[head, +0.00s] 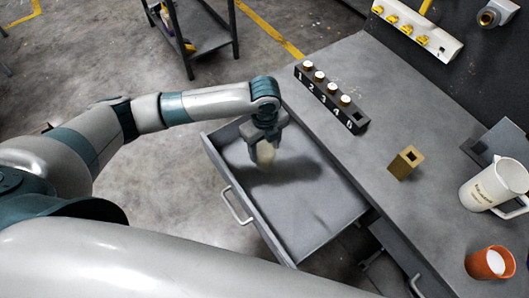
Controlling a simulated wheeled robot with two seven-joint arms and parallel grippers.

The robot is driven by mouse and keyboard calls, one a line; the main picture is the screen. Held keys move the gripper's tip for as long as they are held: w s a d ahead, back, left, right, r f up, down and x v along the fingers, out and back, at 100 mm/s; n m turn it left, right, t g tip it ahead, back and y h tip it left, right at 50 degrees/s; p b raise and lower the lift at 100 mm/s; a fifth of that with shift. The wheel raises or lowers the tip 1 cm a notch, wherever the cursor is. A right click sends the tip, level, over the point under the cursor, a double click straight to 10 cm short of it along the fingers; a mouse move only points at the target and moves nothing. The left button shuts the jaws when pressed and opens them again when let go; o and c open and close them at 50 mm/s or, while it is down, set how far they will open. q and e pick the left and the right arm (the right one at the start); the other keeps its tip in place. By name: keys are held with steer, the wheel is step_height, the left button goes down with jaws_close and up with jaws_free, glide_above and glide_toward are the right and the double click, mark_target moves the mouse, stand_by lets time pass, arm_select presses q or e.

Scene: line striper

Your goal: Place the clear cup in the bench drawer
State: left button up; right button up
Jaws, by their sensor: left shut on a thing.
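My left gripper (266,138) reaches in from the left, pointing down over the open bench drawer (318,222). It is shut on the clear cup (266,155), a small pale, see-through thing showing just below the fingers. The fingers hide part of the cup. A dark shadow lies on the drawer floor below and to the right of it, and the cup seems to hang above that floor. The drawer is pulled out to the left of the bench and looks empty. My right gripper is not in view.
On the bench (375,120) stand a numbered dark rack (330,100) with several white-topped pieces, a brass block (406,162), a white jug (492,187) and an orange cup (489,263). A dark shelf cart (200,30) stands behind on the floor.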

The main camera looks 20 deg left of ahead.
mark_target(264, 154)
arm_select(q)
step_height(264, 154, down, 3)
steer(key=shift+r+p, duration=0.1)
steer(key=shift+p, duration=0.25)
steer(key=shift+f, duration=0.25)
steer(key=shift+f, duration=0.1)
steer(key=o, duration=1.1)
steer(key=shift+r+b, duration=1.4)
steer(key=shift+r, duration=4.7)
